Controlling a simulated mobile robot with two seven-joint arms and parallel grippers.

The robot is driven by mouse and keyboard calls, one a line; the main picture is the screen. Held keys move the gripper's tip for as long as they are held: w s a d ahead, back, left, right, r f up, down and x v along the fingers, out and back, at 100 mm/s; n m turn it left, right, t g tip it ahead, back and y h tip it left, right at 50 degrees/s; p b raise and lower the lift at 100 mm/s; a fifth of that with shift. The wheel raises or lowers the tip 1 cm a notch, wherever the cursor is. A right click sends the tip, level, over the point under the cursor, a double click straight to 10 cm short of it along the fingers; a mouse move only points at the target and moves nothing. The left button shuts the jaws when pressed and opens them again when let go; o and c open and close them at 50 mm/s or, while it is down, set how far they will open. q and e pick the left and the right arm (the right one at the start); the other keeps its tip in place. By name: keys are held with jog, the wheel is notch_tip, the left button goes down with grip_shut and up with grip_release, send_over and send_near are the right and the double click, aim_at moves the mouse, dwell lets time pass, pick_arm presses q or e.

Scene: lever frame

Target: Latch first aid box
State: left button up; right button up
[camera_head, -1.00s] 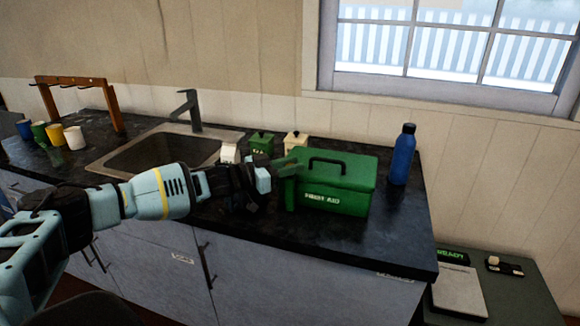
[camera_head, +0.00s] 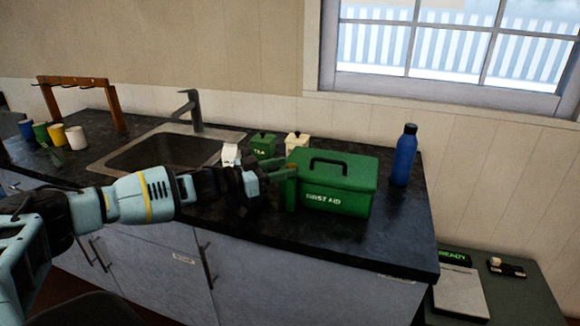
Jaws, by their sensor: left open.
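The green first aid box (camera_head: 336,200) stands on the dark counter with its lid down and a black handle on top. Its white label faces me. My left gripper (camera_head: 280,175) is open at the box's left end, its fingers pointing at the upper left side. A small orange spot shows there by the fingertips. A narrow green upright part (camera_head: 290,194) is at that end of the box. I cannot tell whether the fingers touch the box, and the latch is not clearly visible. My right gripper is not in view.
A blue bottle (camera_head: 404,156) stands right of the box. A green tea canister (camera_head: 263,146) and a cream canister (camera_head: 296,143) stand behind it. The sink (camera_head: 118,168), mugs and a wooden rack (camera_head: 113,108) are to the left. The counter front right of the box is clear.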

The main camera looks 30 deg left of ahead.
pick_arm(q)
jog(key=v, duration=0.4)
jog(key=shift+s+a, duration=0.1)
jog(key=shift+s, duration=0.15)
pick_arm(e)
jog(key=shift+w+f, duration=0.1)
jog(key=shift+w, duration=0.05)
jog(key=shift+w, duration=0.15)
